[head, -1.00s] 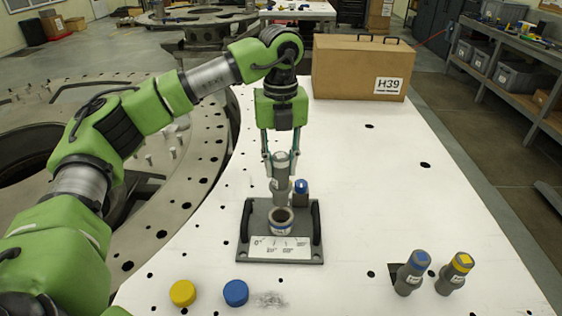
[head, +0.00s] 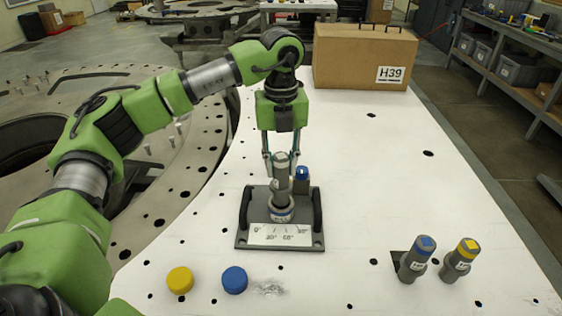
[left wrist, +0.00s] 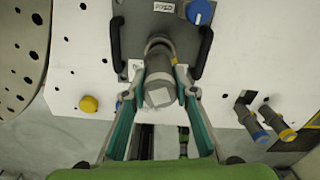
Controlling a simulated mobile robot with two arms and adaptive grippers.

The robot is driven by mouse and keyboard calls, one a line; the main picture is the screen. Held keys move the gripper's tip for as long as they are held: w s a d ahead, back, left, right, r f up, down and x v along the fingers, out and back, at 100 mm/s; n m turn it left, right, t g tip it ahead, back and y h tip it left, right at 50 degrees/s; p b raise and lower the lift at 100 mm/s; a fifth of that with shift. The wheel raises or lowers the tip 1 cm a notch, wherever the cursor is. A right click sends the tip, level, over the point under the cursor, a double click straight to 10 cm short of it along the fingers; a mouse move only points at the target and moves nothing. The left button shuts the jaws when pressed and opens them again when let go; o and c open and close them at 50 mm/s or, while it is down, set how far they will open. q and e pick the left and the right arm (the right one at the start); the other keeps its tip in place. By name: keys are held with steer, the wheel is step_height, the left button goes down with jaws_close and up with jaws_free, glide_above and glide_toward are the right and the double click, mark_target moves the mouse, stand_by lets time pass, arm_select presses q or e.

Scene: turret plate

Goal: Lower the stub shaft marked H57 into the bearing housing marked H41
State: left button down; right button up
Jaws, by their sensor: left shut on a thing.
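My left gripper (head: 281,158) is shut on a grey stub shaft (head: 281,174) and holds it upright. The shaft's lower end is at the mouth of the ring-shaped bearing housing (head: 282,214) and hides its opening; I cannot tell how deep it sits. The housing stands on a dark grey base plate (head: 246,230) with two black handles. In the left wrist view the shaft (left wrist: 160,92) is between the teal fingers (left wrist: 158,98), in line with the housing. Marks on shaft and housing are too small to read. My right gripper is not in view.
A blue-topped knob (head: 302,173) stands close behind the housing. A blue-topped shaft (head: 415,262) and a yellow-topped shaft (head: 460,262) stand at right. Yellow (head: 180,280) and blue (head: 234,280) caps lie in front. A case marked H39 (head: 345,62) is behind.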

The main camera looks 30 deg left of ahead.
mark_target(281, 180)
arm_select(q)
steer(key=shift+f+b, duration=0.45)
steer(key=shift+f, duration=0.2)
steer(key=shift+f+b, duration=1.15)
steer(key=shift+f, duration=0.55)
steer(key=c, duration=1.6)
jaws_free()
steer(key=shift+o, duration=0.2)
steer(key=shift+f, duration=0.1)
step_height(281, 180, up, 12)
steer(key=shift+r, duration=0.1)
